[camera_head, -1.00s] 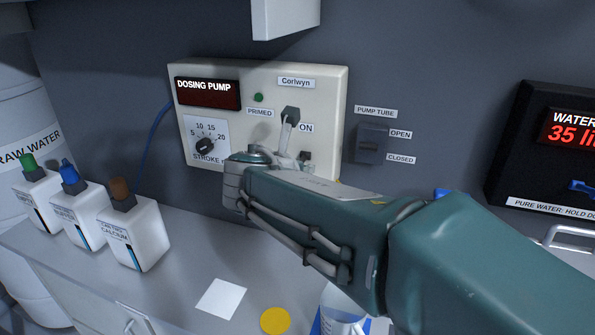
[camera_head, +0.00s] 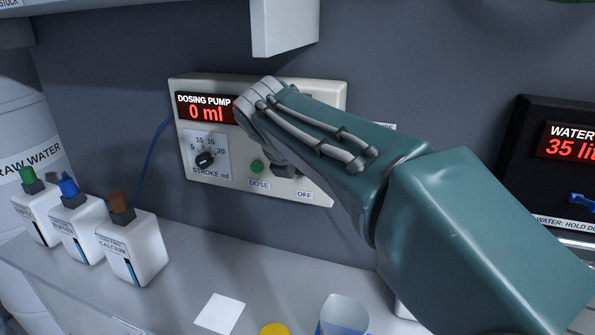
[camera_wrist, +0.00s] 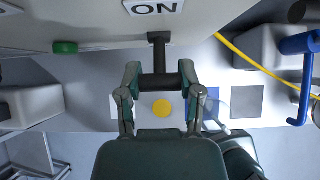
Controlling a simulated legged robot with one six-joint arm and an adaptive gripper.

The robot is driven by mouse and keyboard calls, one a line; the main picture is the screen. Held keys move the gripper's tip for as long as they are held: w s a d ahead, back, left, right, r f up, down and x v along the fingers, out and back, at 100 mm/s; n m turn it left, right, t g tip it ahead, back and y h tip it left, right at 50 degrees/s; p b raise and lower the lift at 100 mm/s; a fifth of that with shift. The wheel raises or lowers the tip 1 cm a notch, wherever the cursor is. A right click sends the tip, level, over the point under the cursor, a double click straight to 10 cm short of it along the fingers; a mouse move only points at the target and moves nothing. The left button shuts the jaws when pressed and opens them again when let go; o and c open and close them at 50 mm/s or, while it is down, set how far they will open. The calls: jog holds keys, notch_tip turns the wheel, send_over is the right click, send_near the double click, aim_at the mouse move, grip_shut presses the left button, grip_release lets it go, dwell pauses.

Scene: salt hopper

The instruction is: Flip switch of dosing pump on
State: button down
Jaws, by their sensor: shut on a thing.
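The dosing pump (camera_head: 330,100) is a cream wall box with a red-lit display (camera_head: 207,108) reading "0 ml". A stroke dial (camera_head: 204,160) and a green dose button (camera_head: 257,167) are on its front. My arm covers the switch in the head view. In the wrist view the dark switch lever (camera_wrist: 158,54) juts out just below the "ON" label (camera_wrist: 154,8). My gripper (camera_wrist: 158,80) is shut on the lever's crosswise end. An "OFF" label (camera_head: 305,195) shows low on the box.
Several white bottles with coloured caps (camera_head: 133,247) stand left on the counter (camera_head: 180,290). A clear beaker (camera_head: 342,315) and a yellow disc (camera_head: 275,329) are at the front. A cabinet corner (camera_head: 285,28) hangs above the pump. The black water panel (camera_head: 530,130) is at right.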

dwell(0.3)
jog(key=shift+c, duration=1.2)
grip_release()
jog(key=shift+w, duration=0.1)
jog(key=shift+a, duration=0.1)
jog(key=v, duration=1.2)
jog(key=shift+f, duration=0.15)
